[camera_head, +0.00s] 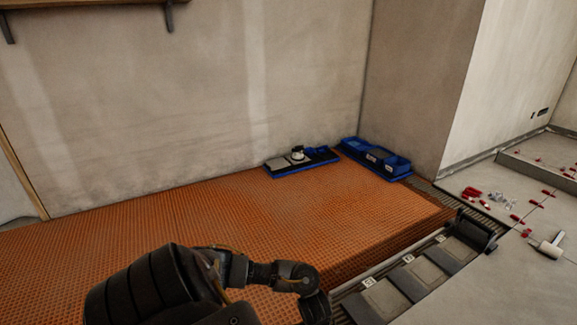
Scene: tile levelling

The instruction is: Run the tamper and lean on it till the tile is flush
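No tamper can be told for certain. A small white-and-dark device (297,153) sits on a blue-edged tray (287,171) by the back wall; it is too small to identify. Grey square tiles lie in a row at the lower right: one tile (386,298), another (423,272) and a third (455,249). Whether any tile is flush cannot be told. My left arm comes in from the bottom left over the orange matting, and its gripper is below the frame. My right gripper is not in view.
Orange studded matting (200,212) covers a raised floor, mostly clear, with an edge dropping toward the tiles. Blue bins (378,160) stand in the corner. A black roller-like part (478,230) ends the tile row. Red clips (471,192) and a white-headed mallet (548,246) lie right.

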